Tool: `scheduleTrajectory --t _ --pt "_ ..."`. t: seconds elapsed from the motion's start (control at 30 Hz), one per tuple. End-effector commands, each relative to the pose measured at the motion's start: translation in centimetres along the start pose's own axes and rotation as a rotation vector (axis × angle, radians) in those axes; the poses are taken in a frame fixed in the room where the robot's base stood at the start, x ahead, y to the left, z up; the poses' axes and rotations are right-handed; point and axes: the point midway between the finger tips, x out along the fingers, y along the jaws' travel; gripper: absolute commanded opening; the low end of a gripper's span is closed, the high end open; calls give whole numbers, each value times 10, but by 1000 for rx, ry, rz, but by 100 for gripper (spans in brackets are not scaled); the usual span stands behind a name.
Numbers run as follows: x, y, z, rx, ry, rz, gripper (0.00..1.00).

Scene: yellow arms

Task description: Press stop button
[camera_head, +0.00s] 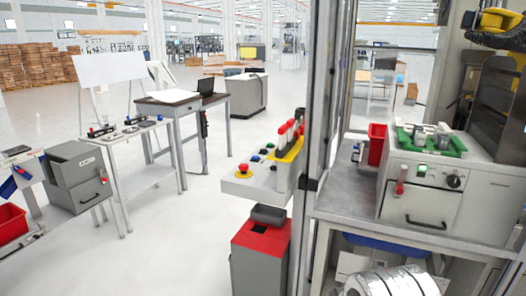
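A red mushroom-shaped stop button (243,168) on a yellow base sits at the front left of a pale control panel (240,188) in the middle of the view. It is unobstructed. Several smaller dark, green and blue buttons (263,151) sit behind it. A yellow holder (290,151) with red-and-white upright pieces stands at the panel's right side. My gripper is not in view.
A metal post (318,130) stands right of the panel. A grey bin with a red top (262,236) stands below it. A machine with a front handle (425,200) sits on a bench at right. Tables (190,108) stand at left. The floor (180,255) left of the bin is clear.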

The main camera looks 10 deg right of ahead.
Motion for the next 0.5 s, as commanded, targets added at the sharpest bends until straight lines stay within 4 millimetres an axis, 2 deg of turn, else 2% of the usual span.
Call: scheduleTrajectory --t 0.03,0.27,0.5 --pt "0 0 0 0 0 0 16" --pt "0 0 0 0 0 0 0" --pt "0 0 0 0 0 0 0"
